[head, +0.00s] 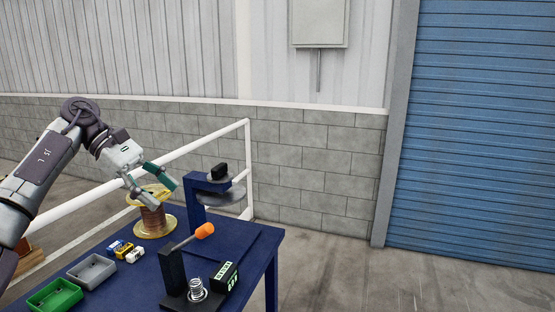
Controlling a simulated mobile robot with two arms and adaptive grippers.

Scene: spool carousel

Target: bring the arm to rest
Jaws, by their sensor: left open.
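My left arm comes in from the left, and its left gripper (154,189) is open above the blue table. The gripper is just above or in front of a copper wire spool (152,221) with yellowish flanges, and its fingers hide part of the spool's top. I cannot tell whether the fingers touch the spool. Nothing shows between the fingers. My right gripper is not in view.
The blue table (130,289) carries a blue post with grey discs (222,196), a black stand with an orange-tipped lever (204,231), small boxes (125,250), a grey tray (91,271) and a green tray (55,296). A white railing (205,143) runs behind.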

